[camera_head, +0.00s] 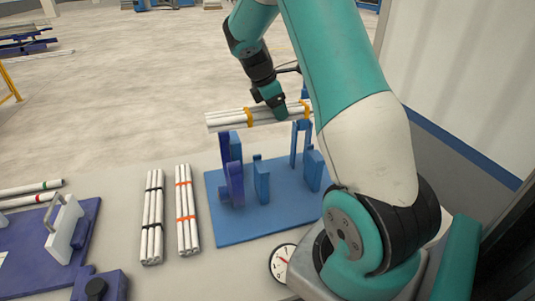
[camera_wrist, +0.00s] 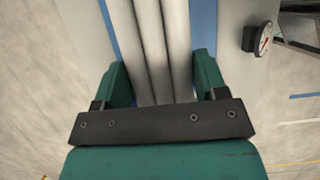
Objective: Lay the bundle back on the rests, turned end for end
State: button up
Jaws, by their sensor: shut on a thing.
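The bundle (camera_head: 228,120) is several white pipes with yellow bands. It lies roughly level across the head view, at the height of the tall blue posts' tops. My gripper (camera_head: 275,104) is shut on it between the two bands. In the wrist view the pipes (camera_wrist: 152,45) run between the two green fingers (camera_wrist: 158,88). The rests are blue uprights (camera_head: 262,180) of differing heights on a blue baseplate (camera_head: 250,226). I cannot tell whether the bundle touches the tall posts. My forearm hides its right end.
Two more bundles, one with black bands (camera_head: 152,215) and one with orange-red bands (camera_head: 187,210), lie left of the baseplate. A round dial (camera_head: 282,262) sits in front of the baseplate, close to my arm's base.

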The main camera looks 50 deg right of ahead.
notch_tip(320, 180, down, 17)
jog(key=p, duration=0.4)
jog(key=shift+w, duration=0.1)
jog(key=shift+f, duration=0.2)
jog(key=o, duration=1.1)
jog(key=shift+o, duration=0.2)
jog(key=shift+r, duration=0.15)
